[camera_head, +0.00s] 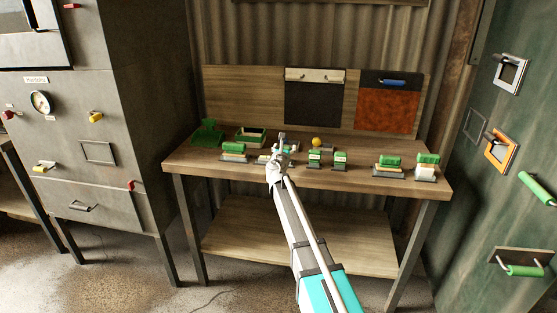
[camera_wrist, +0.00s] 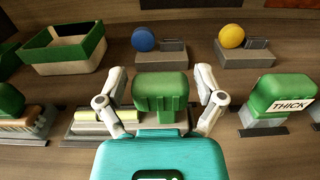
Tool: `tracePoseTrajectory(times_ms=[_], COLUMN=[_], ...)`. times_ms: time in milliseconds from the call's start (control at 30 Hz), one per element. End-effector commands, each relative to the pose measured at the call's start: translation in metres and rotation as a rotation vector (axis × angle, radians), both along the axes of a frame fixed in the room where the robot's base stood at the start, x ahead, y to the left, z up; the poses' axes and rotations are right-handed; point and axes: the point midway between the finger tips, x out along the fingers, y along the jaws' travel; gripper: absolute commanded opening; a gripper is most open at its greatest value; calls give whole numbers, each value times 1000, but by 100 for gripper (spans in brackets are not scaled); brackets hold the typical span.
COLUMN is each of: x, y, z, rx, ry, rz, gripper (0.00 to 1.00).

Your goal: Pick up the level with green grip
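A green ridged grip (camera_wrist: 160,92) stands in the middle of the wrist view, between my fingers. My gripper (camera_wrist: 160,88) is open, one finger on each side with gaps to the grip. A pale yellow-green tube (camera_wrist: 95,116) lies on a grey base just left of it, partly behind the left finger. Whether tube and grip are one level, I cannot tell, as my gripper hides the join. In the head view my gripper (camera_head: 280,146) is over the bench and hides the grip.
A green-topped brush (camera_wrist: 10,102) is at left and a green block marked THICK (camera_wrist: 283,93) at right, both close. Behind stand a green-rimmed box (camera_wrist: 68,53), a blue ball (camera_wrist: 143,39) and a yellow ball (camera_wrist: 231,36). More green-topped items (camera_head: 389,161) stand on the bench (camera_head: 365,183).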

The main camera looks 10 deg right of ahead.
Motion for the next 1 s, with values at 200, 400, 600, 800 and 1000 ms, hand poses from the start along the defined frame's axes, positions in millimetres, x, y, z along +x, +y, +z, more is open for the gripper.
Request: tracePoseTrajectory(times_ms=[200,400,600,800,1000], x=[0,0,0,0,0], y=[0,0,0,0,0], z=[0,0,0,5,17], rx=[0,0,0,0,0], ry=[0,0,0,0,0], rz=[0,0,0,0,0], gripper=[33,10,10,10,10])
